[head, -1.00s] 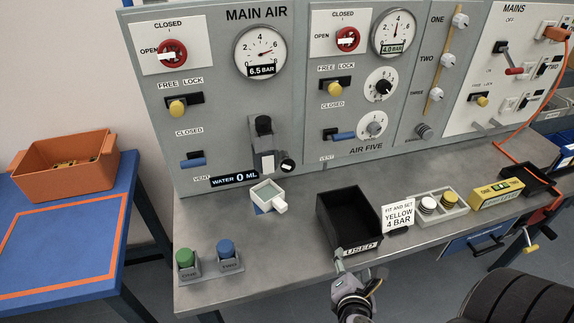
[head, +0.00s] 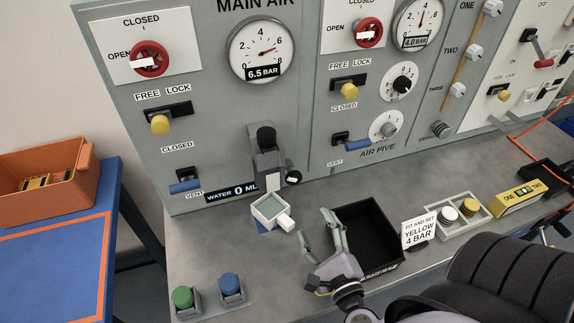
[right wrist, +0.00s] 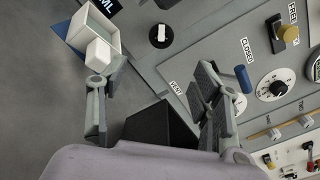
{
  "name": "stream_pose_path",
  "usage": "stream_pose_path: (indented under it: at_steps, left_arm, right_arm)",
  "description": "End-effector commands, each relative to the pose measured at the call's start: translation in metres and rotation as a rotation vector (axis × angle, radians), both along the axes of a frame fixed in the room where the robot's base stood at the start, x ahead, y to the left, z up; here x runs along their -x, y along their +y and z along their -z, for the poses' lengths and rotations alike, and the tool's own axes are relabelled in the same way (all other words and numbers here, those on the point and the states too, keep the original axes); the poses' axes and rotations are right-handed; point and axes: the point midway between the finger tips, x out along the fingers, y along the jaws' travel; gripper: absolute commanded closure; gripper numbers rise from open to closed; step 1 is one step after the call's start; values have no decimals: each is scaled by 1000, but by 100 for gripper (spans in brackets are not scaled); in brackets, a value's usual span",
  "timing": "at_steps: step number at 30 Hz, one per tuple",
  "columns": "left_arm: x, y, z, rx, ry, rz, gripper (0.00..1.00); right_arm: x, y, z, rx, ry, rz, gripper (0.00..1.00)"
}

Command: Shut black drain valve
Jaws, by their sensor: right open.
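The black drain valve (head: 294,178) is a small round knob with a white mark, at the lower right of the grey drain unit (head: 264,160) below the main air gauge. It also shows in the right wrist view (right wrist: 160,36), beyond the fingertips and between their lines. My right gripper (head: 317,225) is open and empty, below and to the right of the valve, beside the black used bin. Its two spread fingers also show in the right wrist view (right wrist: 155,82). It is apart from the valve. My left gripper is out of view.
A white square cup (head: 268,211) stands on the bench below the drain unit, left of my gripper. The black bin (head: 384,265) is close on the right. Green (head: 183,298) and blue (head: 229,285) capped items stand at the front left. The bench between is clear.

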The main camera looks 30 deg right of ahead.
Motion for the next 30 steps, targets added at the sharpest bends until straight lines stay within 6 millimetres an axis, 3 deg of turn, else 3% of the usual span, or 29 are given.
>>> stream_pose_path:
  at_steps: [5, 9, 13, 17, 21, 25, 30]
  left_arm:
    - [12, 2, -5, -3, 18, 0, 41]
    - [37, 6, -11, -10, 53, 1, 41]
    - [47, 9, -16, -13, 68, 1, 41]
    - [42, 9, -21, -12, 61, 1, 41]
    - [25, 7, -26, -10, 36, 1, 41]
    - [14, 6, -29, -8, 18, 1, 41]
    - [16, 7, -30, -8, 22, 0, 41]
  right_arm:
    - [-21, -5, -3, 4, -4, -1, 41]
    - [-50, -12, -4, 4, -5, 1, 41]
    - [-78, -19, -4, 2, -5, 2, 41]
    - [-105, -25, -3, 1, -5, 2, 41]
    - [-133, -32, -2, 2, -3, 2, 41]
    - [-151, -36, -1, 0, -1, 1, 41]
    - [-165, -39, 0, -1, 0, 0, 41]
